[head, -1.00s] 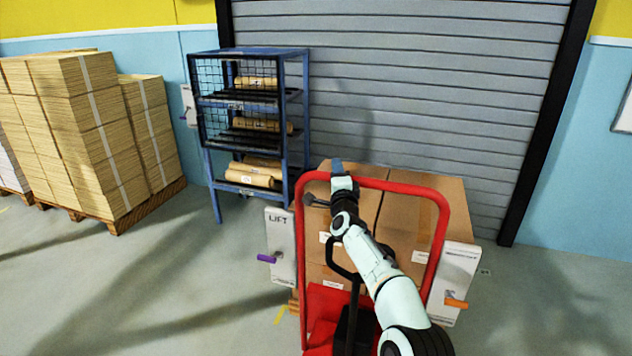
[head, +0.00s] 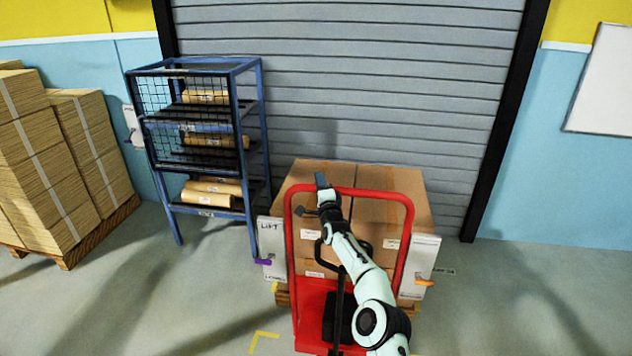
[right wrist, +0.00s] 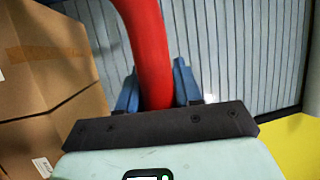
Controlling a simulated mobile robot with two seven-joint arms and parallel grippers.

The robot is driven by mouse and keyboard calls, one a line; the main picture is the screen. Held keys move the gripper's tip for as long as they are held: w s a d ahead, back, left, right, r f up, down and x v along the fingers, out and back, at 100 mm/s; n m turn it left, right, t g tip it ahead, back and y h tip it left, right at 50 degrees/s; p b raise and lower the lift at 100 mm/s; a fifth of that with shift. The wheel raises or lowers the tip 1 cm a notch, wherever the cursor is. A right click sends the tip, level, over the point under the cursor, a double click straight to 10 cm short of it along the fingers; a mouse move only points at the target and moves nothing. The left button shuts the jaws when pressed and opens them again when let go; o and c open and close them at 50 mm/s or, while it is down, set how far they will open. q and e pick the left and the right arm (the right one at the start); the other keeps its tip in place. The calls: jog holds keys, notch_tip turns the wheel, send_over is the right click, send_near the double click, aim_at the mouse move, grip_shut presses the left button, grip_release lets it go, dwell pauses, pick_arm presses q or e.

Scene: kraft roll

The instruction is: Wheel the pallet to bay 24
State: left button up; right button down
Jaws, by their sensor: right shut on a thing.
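A red pallet truck (head: 316,296) with a tall red hoop handle (head: 376,191) stands in front of the grey shutter. Brown cartons (head: 395,213) are stacked on the pallet behind the handle. The pallet is mostly hidden by the truck and my arm. My right gripper (head: 323,184) is shut on the upper left of the hoop. In the right wrist view the blue fingers (right wrist: 157,92) sit on both sides of the red bar (right wrist: 148,45). White panels with a purple lever (head: 263,262) and an orange lever (head: 424,282) flank the truck. My left gripper is not in view.
A blue mesh rack (head: 262,130) with brown rolls stands close at the left. Stacked cardboard on a pallet (head: 70,257) is farther left. A small floor label (head: 443,272), seemingly ending in 24, lies right of the truck. A yellow corner mark (head: 262,336) is in front. Floor at right is clear.

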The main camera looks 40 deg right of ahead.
jog(key=shift+a+f, duration=0.25)
jog(key=shift+f, duration=0.25)
jog(key=c, duration=0.8)
grip_release()
jog(key=shift+s+r, duration=0.1)
jog(key=shift+c, duration=0.2)
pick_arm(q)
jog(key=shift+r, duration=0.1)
pick_arm(e)
jog(key=shift+r, duration=0.15)
jog(key=b, duration=0.1)
jog(key=s+f+b, duration=0.1)
jog(key=b, duration=0.1)
jog(key=shift+s+a+b, duration=0.3)
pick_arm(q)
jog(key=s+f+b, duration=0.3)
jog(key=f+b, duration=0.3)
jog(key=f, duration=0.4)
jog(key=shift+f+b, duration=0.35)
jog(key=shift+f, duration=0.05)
pick_arm(e)
jog(key=v, duration=1.1)
jog(key=shift+s+a+r, duration=0.2)
jog(key=shift+s+r, duration=0.05)
